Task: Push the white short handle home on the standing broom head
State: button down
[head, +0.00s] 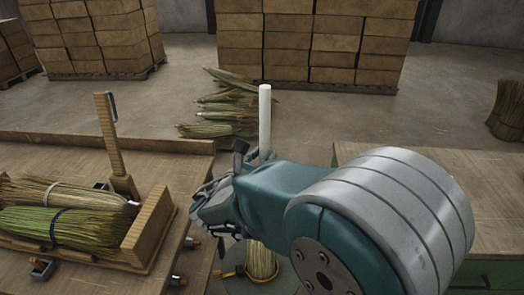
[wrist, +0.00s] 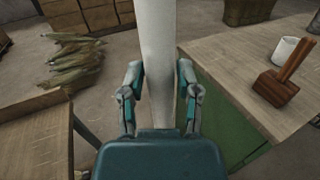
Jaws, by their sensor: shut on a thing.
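The white short handle (head: 265,118) stands upright in the head view, rising above my gripper (head: 240,185). In the wrist view the white handle (wrist: 158,50) runs up between the two fingers of my gripper (wrist: 160,95), which is shut on it. The standing broom head (head: 262,262) shows below my arm in the head view, its straw bristles upright near the floor. My arm hides the place where handle and broom head meet, so I cannot tell how far the handle is in.
A left bench (head: 60,150) carries a wooden tray (head: 150,228) with broom bundles (head: 65,228) and a wooden post (head: 108,135). A right bench (wrist: 240,65) holds a mallet (wrist: 283,78) and a white cup (wrist: 288,50). Stalks (head: 222,110) and stacked boxes (head: 310,40) lie behind.

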jog(key=shift+s+a+f, duration=0.1)
jog(key=shift+f, duration=0.85)
jog(key=shift+s+a+f, duration=0.1)
jog(key=shift+f, duration=0.85)
jog(key=shift+a+f, duration=0.15)
jog(key=shift+f, duration=0.25)
jog(key=shift+a+f, duration=0.15)
jog(key=shift+a, duration=0.1)
jog(key=shift+d+f, duration=0.1)
jog(key=shift+d, duration=0.15)
jog(key=shift+w+a+f, duration=0.1)
jog(key=shift+a+f, duration=0.05)
jog(key=shift+f, duration=0.75)
jog(key=shift+w, duration=0.1)
